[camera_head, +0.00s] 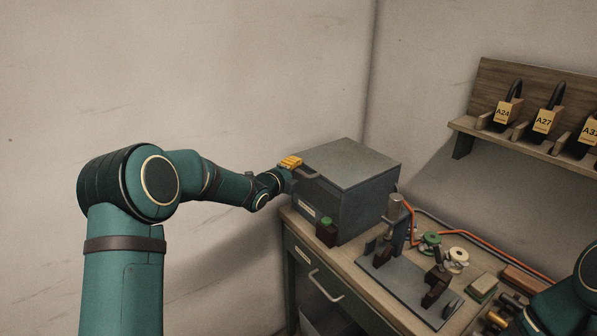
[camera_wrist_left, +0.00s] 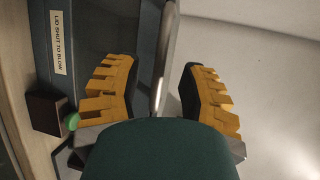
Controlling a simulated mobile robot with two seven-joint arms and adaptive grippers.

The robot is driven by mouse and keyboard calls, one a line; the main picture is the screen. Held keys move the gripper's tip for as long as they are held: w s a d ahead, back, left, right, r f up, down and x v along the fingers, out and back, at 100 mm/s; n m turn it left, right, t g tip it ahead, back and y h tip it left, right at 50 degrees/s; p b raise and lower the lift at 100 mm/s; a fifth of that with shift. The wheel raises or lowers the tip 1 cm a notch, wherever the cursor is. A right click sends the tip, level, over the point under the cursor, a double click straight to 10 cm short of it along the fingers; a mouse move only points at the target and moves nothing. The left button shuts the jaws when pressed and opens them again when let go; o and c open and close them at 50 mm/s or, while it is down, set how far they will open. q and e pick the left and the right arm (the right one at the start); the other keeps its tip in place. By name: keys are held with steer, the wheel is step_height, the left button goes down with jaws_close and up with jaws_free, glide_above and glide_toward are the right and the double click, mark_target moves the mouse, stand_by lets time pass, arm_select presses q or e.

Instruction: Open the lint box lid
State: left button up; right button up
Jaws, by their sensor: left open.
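The lint box (camera_head: 368,200) is a grey metal box on the bench, and its flat lid (camera_head: 350,162) is shut. A bar handle (camera_head: 310,178) is at the box's upper left front. My left gripper (camera_head: 290,162) is at this handle. In the left wrist view, its yellow fingers (camera_wrist_left: 158,66) are apart, with the metal handle bar (camera_wrist_left: 166,45) running between them. I cannot tell whether either finger touches it. The box front (camera_wrist_left: 90,30) has a label reading "LID SHUT TO BLOW". My right arm shows at the lower right; its gripper is not clear.
A dark block with a green button (camera_head: 326,228) stands before the box. A metal fixture (camera_head: 410,275), spools (camera_head: 457,256) and an orange cable (camera_head: 480,245) occupy the bench to the right. A wall shelf (camera_head: 540,145) holds tagged padlocks. The wall behind is bare.

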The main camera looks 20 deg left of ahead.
arm_select(q)
steer(key=shift+x, duration=1.35)
jaws_close()
steer(key=shift+r, duration=0.1)
